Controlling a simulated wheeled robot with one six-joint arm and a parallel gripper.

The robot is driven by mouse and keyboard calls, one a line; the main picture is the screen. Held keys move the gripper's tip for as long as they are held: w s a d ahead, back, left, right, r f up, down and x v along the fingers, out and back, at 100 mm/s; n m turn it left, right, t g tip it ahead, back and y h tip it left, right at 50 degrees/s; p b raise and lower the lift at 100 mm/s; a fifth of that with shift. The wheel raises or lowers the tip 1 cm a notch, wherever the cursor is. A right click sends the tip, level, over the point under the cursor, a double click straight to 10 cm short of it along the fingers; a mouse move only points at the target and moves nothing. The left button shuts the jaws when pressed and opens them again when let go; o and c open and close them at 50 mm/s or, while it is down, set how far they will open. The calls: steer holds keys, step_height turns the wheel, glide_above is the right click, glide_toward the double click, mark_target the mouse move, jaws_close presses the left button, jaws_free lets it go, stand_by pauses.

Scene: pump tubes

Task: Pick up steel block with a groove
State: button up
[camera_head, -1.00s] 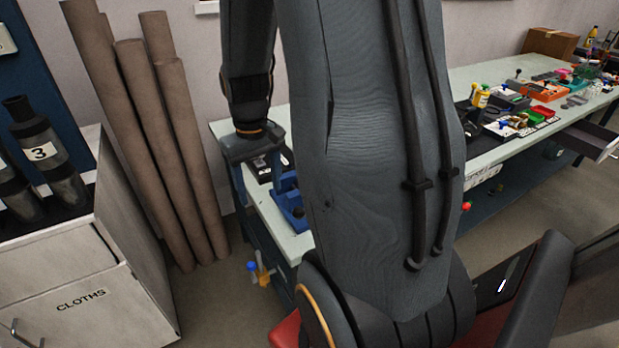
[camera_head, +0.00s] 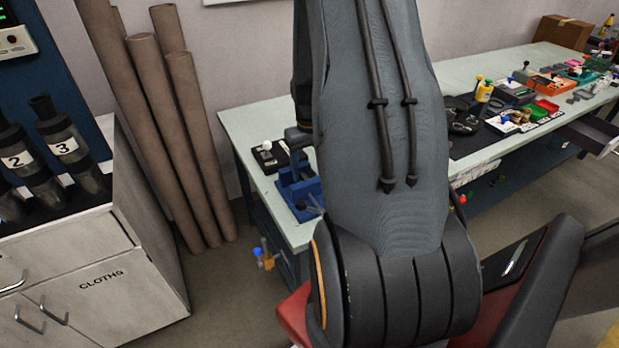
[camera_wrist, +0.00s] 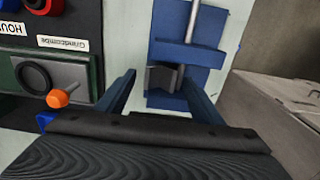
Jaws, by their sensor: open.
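In the wrist view, a small grey metal block (camera_wrist: 163,78) sits at the blue vise-like fixture (camera_wrist: 188,55), below its crossbar. It looks like the steel block, with a dark notch on one side, but the groove is not clear. My gripper (camera_wrist: 160,82) is open, with one finger on each side of the block. No contact with the block shows. In the head view, the blue fixture (camera_head: 296,190) stands on the left end of the workbench; my arm hides the gripper, and I cannot make out the block there.
In the wrist view, a dark panel (camera_wrist: 75,45) with an orange-knobbed lever (camera_wrist: 58,98) lies left of the fingers. In the head view, the workbench (camera_head: 245,125) carries several tools at right. Brown tubes (camera_head: 150,110) and a cloths cabinet (camera_head: 110,272) stand left.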

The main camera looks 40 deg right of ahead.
steer(key=shift+f, duration=1.25)
jaws_close()
steer(key=shift+r, duration=0.25)
